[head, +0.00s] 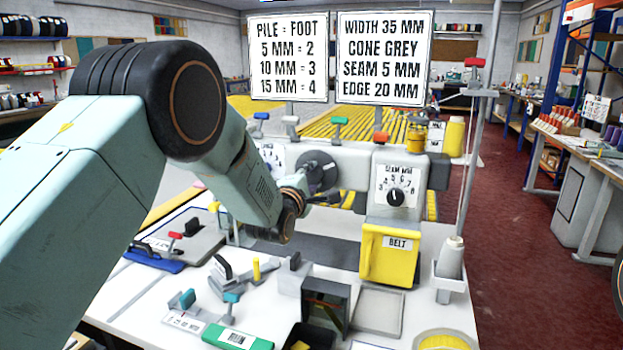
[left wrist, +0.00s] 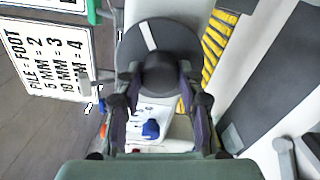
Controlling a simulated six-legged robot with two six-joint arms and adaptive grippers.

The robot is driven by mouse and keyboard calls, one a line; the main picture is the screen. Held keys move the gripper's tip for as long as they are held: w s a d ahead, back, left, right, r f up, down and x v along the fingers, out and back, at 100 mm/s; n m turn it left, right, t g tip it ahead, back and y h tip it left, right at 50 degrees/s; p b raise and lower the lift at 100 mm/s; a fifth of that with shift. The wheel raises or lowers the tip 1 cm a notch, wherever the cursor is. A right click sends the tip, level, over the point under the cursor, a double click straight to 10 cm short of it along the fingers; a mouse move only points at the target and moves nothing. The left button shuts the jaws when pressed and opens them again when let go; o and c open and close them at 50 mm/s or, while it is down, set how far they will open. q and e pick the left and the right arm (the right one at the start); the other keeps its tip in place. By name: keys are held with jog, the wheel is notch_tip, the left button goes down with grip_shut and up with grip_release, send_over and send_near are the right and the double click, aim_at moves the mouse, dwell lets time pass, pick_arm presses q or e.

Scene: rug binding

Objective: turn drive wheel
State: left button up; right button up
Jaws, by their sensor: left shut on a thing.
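The drive wheel (head: 319,170) is a dark grey disc on the front of the pale sewing machine head. In the left wrist view the wheel (left wrist: 146,38) shows a white line running up and left from its centre. A dark round hub (left wrist: 160,76) stands out from it. My left gripper (head: 309,186) reaches the wheel from the left. In the left wrist view the left gripper (left wrist: 158,94) has its two fingers on either side of the hub, shut on it. The arm hides part of the machine's left side. My right gripper is not in view.
A seam dial (head: 395,198) and a yellow belt cover (head: 389,255) are right of the wheel. Two signs (head: 289,58) (head: 384,57) stand above. A thread stand with a grey cone (head: 451,258) rises at the right. Tools and trays crowd the white table (head: 150,310).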

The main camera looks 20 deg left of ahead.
pick_arm(q)
jog(key=shift+a+r, duration=0.1)
jog(key=o, duration=1.2)
jog(key=shift+c, duration=0.2)
jog(key=shift+s, duration=0.1)
jog(key=s, duration=1.1)
jog(key=shift+s+a, duration=0.15)
jog(key=shift+s, duration=0.25)
